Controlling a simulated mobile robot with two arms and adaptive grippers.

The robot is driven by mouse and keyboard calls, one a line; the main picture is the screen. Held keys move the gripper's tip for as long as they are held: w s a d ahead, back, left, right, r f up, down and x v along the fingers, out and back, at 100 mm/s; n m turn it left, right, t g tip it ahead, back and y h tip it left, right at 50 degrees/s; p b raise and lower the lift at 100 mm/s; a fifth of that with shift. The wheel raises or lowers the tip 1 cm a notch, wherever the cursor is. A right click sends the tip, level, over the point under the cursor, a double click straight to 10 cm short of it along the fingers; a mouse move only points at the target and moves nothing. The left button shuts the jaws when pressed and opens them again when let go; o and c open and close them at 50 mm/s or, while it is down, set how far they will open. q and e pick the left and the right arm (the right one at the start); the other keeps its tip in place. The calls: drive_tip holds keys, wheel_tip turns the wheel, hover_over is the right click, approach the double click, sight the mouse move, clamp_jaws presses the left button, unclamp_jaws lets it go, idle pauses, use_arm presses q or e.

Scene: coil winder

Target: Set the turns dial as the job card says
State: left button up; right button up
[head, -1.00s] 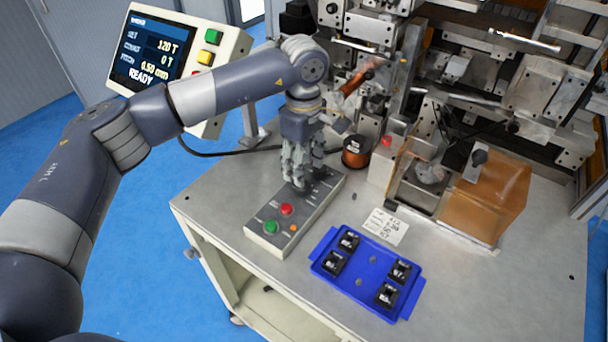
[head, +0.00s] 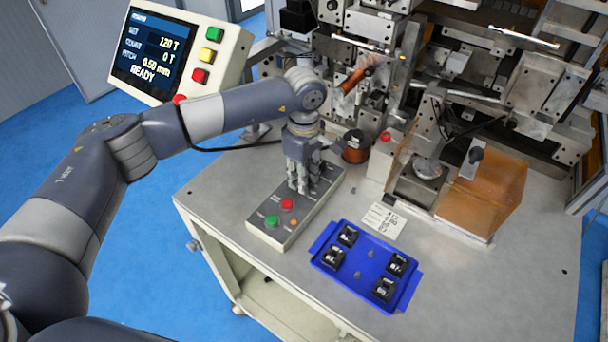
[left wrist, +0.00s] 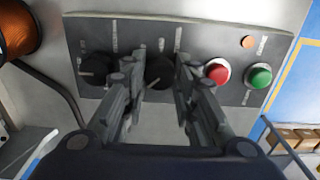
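The grey control box (head: 273,232) lies on the table, with a red button (head: 288,204) and a green button (head: 271,221) at its near end. In the left wrist view it has two black dials, a left one (left wrist: 95,68) and a middle one (left wrist: 159,71); which is the turns dial I cannot read. My left gripper (head: 301,190) points down over the box. Its open fingers (left wrist: 158,75) straddle the middle dial; contact is unclear. The job card (head: 384,221) lies beside the box, its text too small to read. The display (head: 152,55) shows SET 120 T, COUNT 0 T, READY.
A blue tray (head: 362,281) with several black parts lies in front of the card. A copper spool (head: 356,148) stands behind the box. The winding machine (head: 450,60) fills the back, with an orange guard (head: 485,195) on the right. The table's front right is clear.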

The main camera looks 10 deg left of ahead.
use_arm(q)
drive_tip(key=shift+f+n+b, duration=0.15)
drive_tip(key=shift+n+b, duration=0.35)
drive_tip(key=shift+b, duration=0.35)
drive_tip(key=n+b, duration=0.3)
drive_tip(key=shift+n+b, duration=2)
drive_tip(key=shift+n, duration=0.3)
drive_tip(key=shift+r, duration=0.2)
drive_tip(key=o, duration=1.1)
